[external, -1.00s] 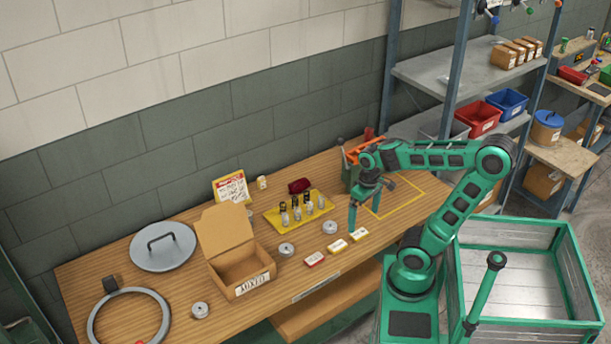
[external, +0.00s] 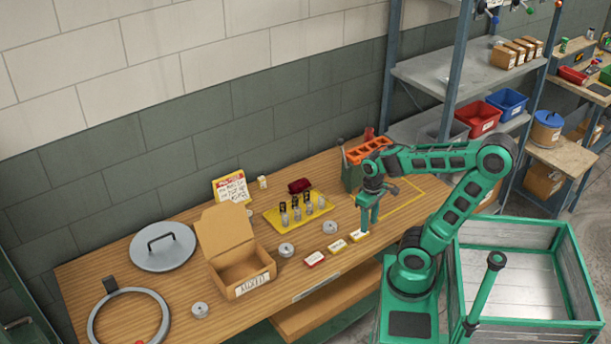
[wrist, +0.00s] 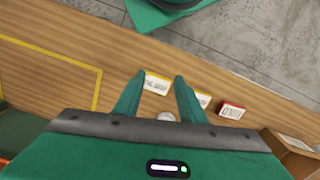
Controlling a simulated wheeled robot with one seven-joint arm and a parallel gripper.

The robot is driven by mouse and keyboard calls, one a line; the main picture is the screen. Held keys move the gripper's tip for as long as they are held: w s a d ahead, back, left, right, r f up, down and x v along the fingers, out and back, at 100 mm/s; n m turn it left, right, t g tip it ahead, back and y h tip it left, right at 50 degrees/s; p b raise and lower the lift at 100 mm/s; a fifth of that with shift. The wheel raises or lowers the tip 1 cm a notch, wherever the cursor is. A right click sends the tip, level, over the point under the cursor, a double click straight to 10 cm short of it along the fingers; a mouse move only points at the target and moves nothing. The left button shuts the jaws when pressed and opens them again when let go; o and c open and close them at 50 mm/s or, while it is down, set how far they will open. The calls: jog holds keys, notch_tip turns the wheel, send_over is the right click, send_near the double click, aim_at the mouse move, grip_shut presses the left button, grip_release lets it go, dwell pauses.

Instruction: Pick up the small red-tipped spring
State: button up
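Several small upright cylinders (external: 296,213), grey with dark tops and likely springs, stand on a yellow tray (external: 271,216) at the middle of the bench. They are too small to tell whether any has a red tip. Nothing is held. The tray is not in the wrist view.
Two more label cards (external: 337,246) (external: 314,259) lie along the front edge. Grey discs (external: 330,227) (external: 287,250) sit near the tray. An open cardboard box (external: 243,280) stands left. A green caddy with an orange top (external: 367,150) stands behind my gripper.

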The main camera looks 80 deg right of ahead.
notch_tip(320, 180, up, 30)
jog(key=w+a+f+m+y, duration=0.2)
jog(key=w+a, duration=0.1)
jog(key=w, duration=1.1)
jog(key=w+a+f+m+y, duration=0.1)
jog(key=w+a+f+m, duration=0.1)
jog(key=w, duration=1.1)
jog(key=w+a+f+m+y, duration=0.2)
jog(key=w+a+m, duration=0.1)
jog(key=w, duration=1.1)
jog(key=w+d+r+m+t+y, duration=0.3)
jog(key=w+d+r+m+y, duration=0.2)
jog(key=w+d+m+y, duration=0.4)
jog(key=shift+n+h, duration=0.6)
jog(key=shift+n, duration=0.3)
jog(key=f, duration=1)
jog(key=a+f, duration=0.1)
jog(key=f, duration=1)
jog(key=w+a+f, duration=0.1)
jog(key=f, duration=1)
jog(key=shift+f, duration=0.1)
jog(key=x, duration=0.5)
jog(key=shift+f, duration=0.15)
